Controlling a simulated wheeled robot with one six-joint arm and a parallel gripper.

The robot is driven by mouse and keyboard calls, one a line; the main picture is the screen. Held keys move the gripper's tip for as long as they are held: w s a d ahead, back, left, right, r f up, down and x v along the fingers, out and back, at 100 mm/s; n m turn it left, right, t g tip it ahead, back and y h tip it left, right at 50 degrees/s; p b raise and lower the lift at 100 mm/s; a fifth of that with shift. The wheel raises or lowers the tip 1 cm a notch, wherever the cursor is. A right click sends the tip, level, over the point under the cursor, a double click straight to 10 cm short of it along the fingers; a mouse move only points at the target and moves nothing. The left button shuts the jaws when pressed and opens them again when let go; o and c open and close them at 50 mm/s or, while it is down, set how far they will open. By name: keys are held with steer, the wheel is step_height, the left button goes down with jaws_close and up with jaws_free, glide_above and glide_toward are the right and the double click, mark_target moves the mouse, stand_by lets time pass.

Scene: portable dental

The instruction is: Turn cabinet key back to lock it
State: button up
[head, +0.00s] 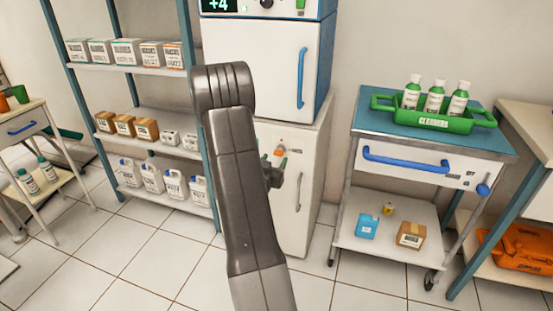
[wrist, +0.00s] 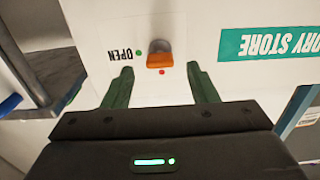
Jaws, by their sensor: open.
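The cabinet key (wrist: 160,60) has an orange end and sits in a grey lock on the white cabinet (head: 309,150). In the wrist view the word OPEN and a green dot lie to its left, and a red dot lies just below it. The key also shows small and orange in the head view (head: 281,151). My gripper (wrist: 161,78) is open, with its two green fingers apart, one on each side of the key and slightly short of it. Nothing is between the fingertips. My arm hides part of the cabinet front in the head view.
A fridge (head: 265,70) with a blue handle stands on the cabinet. A shelf rack (head: 150,71) with boxes and jugs stands left. A trolley (head: 436,146) with a green bottle tray (head: 440,123) stands right. The tiled floor in front is clear.

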mark_target(277, 155)
steer(key=shift+x, duration=1.55)
steer(key=shift+c, duration=0.2)
steer(key=c, duration=0.9)
steer(key=shift+c, duration=0.2)
